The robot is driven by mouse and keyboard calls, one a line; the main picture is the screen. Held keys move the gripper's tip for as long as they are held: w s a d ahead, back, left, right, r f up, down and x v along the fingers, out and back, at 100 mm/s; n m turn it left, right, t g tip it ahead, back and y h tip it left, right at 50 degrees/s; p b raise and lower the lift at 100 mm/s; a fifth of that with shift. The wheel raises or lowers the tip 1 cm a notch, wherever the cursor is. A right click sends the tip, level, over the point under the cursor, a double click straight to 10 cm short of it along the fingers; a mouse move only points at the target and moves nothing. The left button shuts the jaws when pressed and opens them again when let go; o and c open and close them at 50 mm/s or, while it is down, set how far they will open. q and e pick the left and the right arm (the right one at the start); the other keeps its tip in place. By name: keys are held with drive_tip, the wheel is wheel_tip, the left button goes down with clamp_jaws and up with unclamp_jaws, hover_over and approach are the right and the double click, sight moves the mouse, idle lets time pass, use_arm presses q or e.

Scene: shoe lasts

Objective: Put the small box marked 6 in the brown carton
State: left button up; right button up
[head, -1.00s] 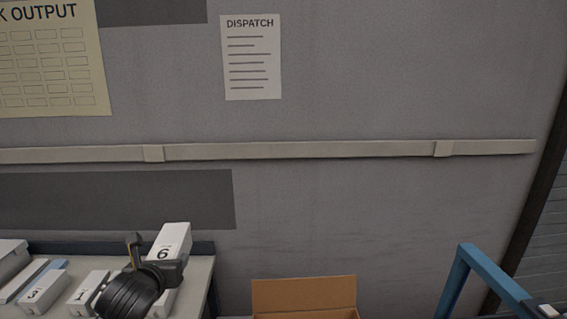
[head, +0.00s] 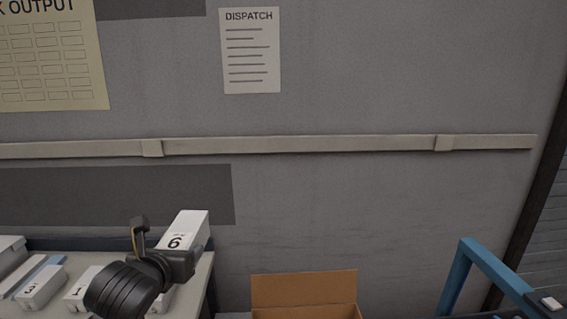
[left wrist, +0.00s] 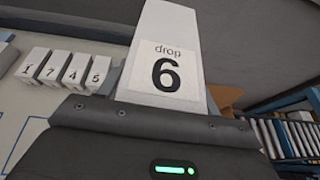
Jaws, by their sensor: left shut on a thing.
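The small white box marked 6 (head: 187,228) is held by my left gripper (head: 160,250), above the right end of the table. In the left wrist view the box marked 6 (left wrist: 166,60) fills the upper middle, with "drop" printed above the number. My left gripper is shut on it; its fingertips are partly hidden. The open brown carton (head: 303,291) stands to the right of the table, at the bottom edge of the head view. Only its raised back flap and upper rim show; its inside is mostly hidden. My right gripper is not in view.
The left wrist view shows several numbered boxes in a row. A blue frame (head: 480,270) stands right of the carton. A gap separates table and carton.

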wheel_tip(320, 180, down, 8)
drive_tip(key=b, duration=0.6)
drive_tip(key=shift+b, duration=0.4)
